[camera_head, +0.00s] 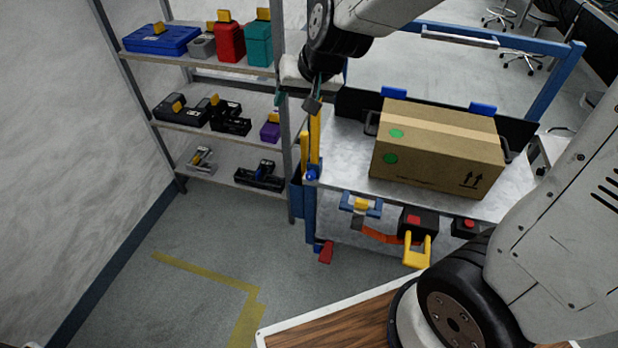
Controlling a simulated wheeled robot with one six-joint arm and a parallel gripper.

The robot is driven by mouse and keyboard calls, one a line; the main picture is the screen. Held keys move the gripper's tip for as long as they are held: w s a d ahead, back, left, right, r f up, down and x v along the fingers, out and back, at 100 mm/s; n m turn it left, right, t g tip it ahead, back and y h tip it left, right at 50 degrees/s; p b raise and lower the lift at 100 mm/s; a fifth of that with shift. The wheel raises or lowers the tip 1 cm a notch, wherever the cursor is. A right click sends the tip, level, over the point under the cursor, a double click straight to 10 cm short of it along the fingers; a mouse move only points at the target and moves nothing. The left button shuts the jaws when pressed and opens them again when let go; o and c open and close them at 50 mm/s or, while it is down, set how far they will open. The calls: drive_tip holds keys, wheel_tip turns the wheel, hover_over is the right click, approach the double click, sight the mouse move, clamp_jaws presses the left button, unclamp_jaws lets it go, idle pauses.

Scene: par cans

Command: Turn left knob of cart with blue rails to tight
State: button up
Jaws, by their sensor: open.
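The cart with blue rails (557,80) stands right of centre, with a grey metal top. On its front edge at the left is a blue winged knob with a yellow middle (361,205), which looks like the left knob. Its wings lie roughly level. Whether it is tight or loose cannot be told. My gripper (297,99) is open and empty, up at the cart's back left corner near the yellow post (315,138). It is well apart from the knob, above and to the left of it in the picture. Its fingers are small and partly dark.
A cardboard box (436,148) sits on the cart top. Right of the knob are a black box with a red button (414,219) and a yellow handle (416,249). A shelf (215,134) with tool cases stands left. The floor (190,235) front left is clear.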

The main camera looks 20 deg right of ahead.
drive_tip(key=w+a+f+m+t+h, duration=0.1)
drive_tip(key=w+a+f+m+t, duration=0.15)
drive_tip(key=w+f, duration=0.75)
drive_tip(key=t+h, duration=0.6)
drive_tip(key=h, duration=0.6)
approach(310, 178)
drive_tip(key=x, duration=0.3)
drive_tip(key=shift+m, duration=0.25)
drive_tip(key=x, duration=0.7)
drive_tip(key=shift+w, duration=0.1)
drive_tip(key=c, duration=1)
